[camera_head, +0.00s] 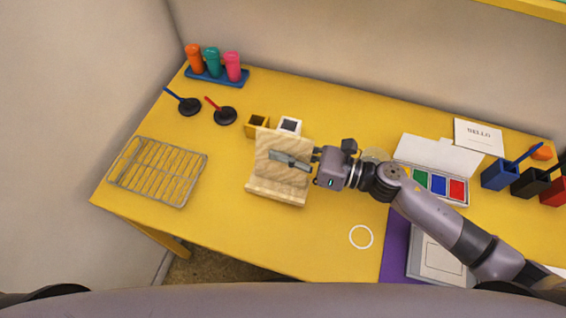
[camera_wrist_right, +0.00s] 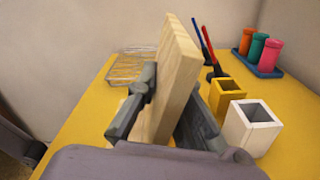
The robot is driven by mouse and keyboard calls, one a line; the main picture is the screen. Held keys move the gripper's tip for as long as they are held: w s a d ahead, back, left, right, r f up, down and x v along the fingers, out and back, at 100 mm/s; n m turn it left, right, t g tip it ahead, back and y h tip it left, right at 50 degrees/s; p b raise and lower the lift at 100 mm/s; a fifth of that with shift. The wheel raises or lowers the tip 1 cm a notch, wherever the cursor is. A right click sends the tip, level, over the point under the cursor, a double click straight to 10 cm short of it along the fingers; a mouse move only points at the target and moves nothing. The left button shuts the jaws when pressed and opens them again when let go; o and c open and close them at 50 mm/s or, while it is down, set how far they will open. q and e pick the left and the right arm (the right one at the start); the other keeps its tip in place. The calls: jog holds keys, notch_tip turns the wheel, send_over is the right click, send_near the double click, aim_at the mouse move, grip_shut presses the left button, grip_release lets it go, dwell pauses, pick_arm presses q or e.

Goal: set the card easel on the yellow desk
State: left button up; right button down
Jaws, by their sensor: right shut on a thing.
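The card easel (camera_head: 278,190) is a light wooden board with a ledge along its lower front edge. In the head view it is at the middle of the yellow desk (camera_head: 225,225), leaning back. My right gripper (camera_head: 290,161) is shut on the easel's board, with one finger across its front face. In the right wrist view the easel board (camera_wrist_right: 178,75) stands upright between the two fingers. Whether its base touches the desk I cannot tell. My left gripper is not in view.
A yellow cup (camera_head: 257,121) and a white cup (camera_head: 290,125) stand close behind the easel. A wire rack (camera_head: 158,171) lies at the left. An ink pad set (camera_head: 437,184) and a white ring (camera_head: 361,237) are to the right. The desk's front left is clear.

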aim_at(283, 165)
jog(key=shift+f, duration=2.15)
jog(key=shift+f+b, duration=0.15)
jog(key=shift+b, duration=0.15)
jog(key=c, duration=1.7)
grip_release()
jog(key=shift+r, duration=0.2)
jog(key=b+v, duration=0.2)
jog(key=v, duration=0.8)
jog(key=shift+s+d+f+b, duration=0.15)
jog(key=shift+s+d+b, duration=0.05)
jog(key=shift+d+b, duration=0.15)
jog(key=shift+s+d, duration=0.2)
jog(key=shift+d, duration=0.4)
